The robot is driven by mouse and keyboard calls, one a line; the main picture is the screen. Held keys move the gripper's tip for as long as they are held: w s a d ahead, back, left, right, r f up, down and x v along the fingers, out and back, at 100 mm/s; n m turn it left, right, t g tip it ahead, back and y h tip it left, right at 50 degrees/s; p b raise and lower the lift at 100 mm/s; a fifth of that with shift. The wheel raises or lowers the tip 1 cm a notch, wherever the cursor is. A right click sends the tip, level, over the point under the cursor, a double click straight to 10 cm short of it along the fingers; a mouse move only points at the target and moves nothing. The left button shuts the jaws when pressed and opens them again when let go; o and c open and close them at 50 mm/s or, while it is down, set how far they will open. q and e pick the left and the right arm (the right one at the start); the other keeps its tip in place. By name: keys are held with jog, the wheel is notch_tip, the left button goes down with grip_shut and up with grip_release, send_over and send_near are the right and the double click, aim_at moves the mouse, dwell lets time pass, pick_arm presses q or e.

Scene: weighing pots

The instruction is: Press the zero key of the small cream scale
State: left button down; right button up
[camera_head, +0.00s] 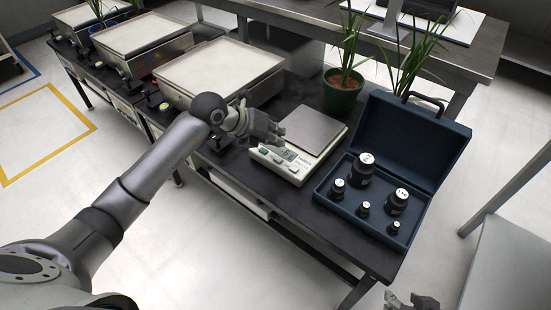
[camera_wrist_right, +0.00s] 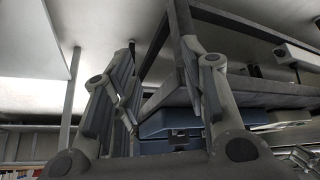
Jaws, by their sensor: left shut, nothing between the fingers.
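The small cream scale (camera_head: 291,170) stands on the dark bench in the head view, with a grey weighing plate (camera_head: 309,128) that looks empty. Its front panel has a small display (camera_head: 289,154) and keys; I cannot make out which one is the zero key. My left gripper (camera_head: 279,136) is shut and empty, just above the panel's back-left part and partly covering it. I cannot tell whether the fingertips touch the scale. My right gripper (camera_wrist_right: 160,55) is open and empty in the right wrist view, and shows at the bottom edge of the head view (camera_head: 411,302).
An open blue case (camera_head: 411,131) with several black weights stands right of the scale. A potted plant (camera_head: 342,97) stands behind it. Larger scales (camera_head: 222,66) line the bench to the left. A grey table (camera_head: 510,262) stands at the right.

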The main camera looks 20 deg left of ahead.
aim_at(276, 156)
pick_arm(q)
jog(key=shift+a+f+b, duration=0.15)
jog(key=shift+f+b, duration=0.2)
jog(key=shift+f, duration=0.35)
jog(key=shift+f+b, duration=0.7)
jog(key=shift+f, duration=0.15)
pick_arm(e)
jog(key=w+a+r+t, duration=0.1)
jog(key=w+r+t, duration=0.1)
jog(key=w+r+t+y, duration=0.1)
jog(key=w+r+t, duration=0.1)
jog(key=w, duration=0.1)
jog(key=w+a+r+t, duration=0.1)
jog(key=w+r, duration=0.1)
jog(key=w, duration=0.1)
jog(key=shift+w+a+t+y, duration=0.25)
jog(key=shift+a+t+y, duration=0.05)
jog(key=shift+t, duration=0.1)
pick_arm(q)
jog(key=shift+f, duration=0.15)
pick_arm(e)
jog(key=shift+w+a+r+t, duration=0.1)
jog(key=shift+w+r+t, duration=0.3)
jog(key=shift+r, duration=0.25)
pick_arm(q)
jog(key=shift+f, duration=0.15)
